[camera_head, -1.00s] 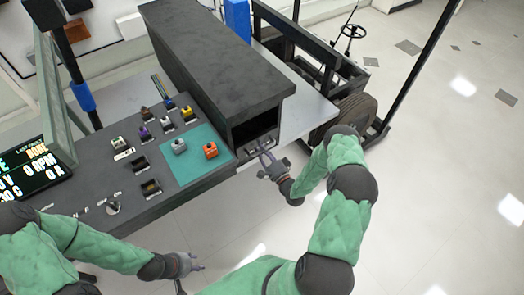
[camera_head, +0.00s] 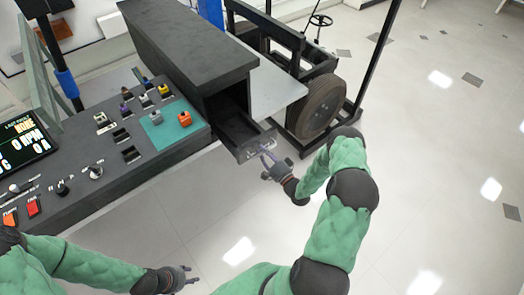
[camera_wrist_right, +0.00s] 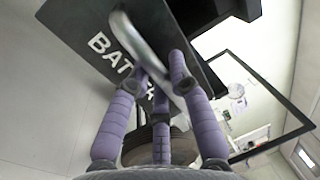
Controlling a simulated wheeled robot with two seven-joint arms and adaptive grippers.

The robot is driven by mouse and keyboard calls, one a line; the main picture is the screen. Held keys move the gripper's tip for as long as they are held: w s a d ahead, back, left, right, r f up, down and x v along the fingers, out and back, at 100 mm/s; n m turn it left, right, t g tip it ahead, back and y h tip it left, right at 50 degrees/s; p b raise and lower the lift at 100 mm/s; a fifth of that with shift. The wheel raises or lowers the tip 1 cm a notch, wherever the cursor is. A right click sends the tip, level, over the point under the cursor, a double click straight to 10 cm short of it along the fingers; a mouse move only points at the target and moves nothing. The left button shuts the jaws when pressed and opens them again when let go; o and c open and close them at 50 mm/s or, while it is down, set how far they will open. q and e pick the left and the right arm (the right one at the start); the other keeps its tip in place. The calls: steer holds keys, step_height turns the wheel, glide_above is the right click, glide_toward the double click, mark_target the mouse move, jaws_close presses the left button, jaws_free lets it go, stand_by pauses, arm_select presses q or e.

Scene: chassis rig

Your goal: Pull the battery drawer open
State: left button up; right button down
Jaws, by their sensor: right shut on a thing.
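The battery drawer (camera_head: 236,131) is a dark box that stands partly out of the long black housing (camera_head: 190,55) in the head view. Its inside shows and looks empty. In the right wrist view its front (camera_wrist_right: 85,45) carries white lettering, partly hidden by my fingers, and a metal bar handle (camera_wrist_right: 138,42). My right gripper (camera_head: 266,160) is at the drawer front. Its purple fingers (camera_wrist_right: 160,85) are shut on the handle in the right wrist view. My left gripper (camera_head: 190,276) is away from the drawer, low over the floor; its finger opening is too small to tell.
A control panel (camera_head: 75,180) with switches, coloured blocks on a teal mat (camera_head: 165,135) and a display (camera_head: 22,140) lies to the left. A wheel (camera_head: 322,105) and black frame stand behind the drawer at right. The floor in front of the drawer is clear.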

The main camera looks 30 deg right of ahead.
steer(key=shift+s, duration=0.45)
steer(key=c, duration=1.1)
jaws_free()
steer(key=v, duration=1.2)
